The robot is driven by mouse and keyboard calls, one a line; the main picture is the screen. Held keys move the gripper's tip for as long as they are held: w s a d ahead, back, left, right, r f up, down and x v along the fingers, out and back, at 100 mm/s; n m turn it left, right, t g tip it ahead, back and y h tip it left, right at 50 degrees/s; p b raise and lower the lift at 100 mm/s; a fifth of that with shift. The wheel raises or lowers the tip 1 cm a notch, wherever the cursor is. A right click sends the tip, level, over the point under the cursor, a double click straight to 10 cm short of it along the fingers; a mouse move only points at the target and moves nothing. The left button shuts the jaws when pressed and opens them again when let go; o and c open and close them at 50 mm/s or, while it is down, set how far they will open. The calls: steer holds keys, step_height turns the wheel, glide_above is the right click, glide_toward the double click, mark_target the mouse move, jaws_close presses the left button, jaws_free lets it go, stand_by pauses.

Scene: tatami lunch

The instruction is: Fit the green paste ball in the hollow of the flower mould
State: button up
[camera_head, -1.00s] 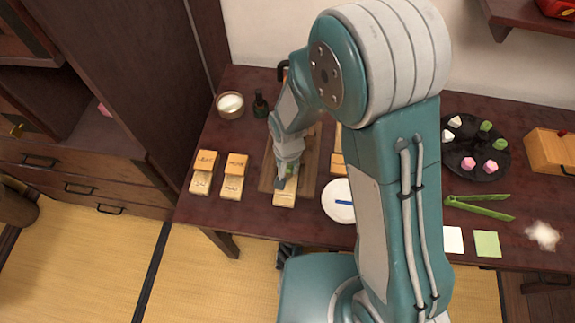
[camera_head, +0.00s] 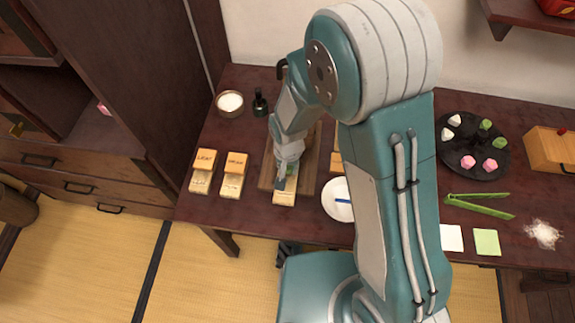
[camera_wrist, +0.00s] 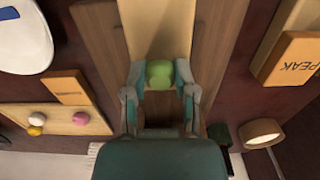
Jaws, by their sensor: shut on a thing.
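My gripper (camera_wrist: 160,85) is shut on the green paste ball (camera_wrist: 160,70), which sits between the two fingertips in the wrist view. The ball is over, or close to, the near part of a pale wooden mould (camera_wrist: 160,25). I cannot tell whether it touches the wood. The hollow is hidden, and no flower shape shows. In the head view, the pale mould (camera_head: 284,198) lies on a brown board (camera_head: 305,180) at the table's middle left. My gripper (camera_head: 285,178) is low over its far part, and the ball is mostly hidden there.
Two moulds with orange lids, marked LEAF (camera_head: 206,158) and PEAK (camera_head: 235,162), lie to the left. A powder bowl (camera_head: 230,104) and dark bottle (camera_head: 260,103) stand behind. A white plate (camera_head: 337,205) is close on the right. Green tongs (camera_head: 478,205) lie farther right.

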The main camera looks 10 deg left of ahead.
steer(key=shift+f, duration=0.1)
steer(key=o, duration=0.9)
steer(key=shift+r, duration=3.5)
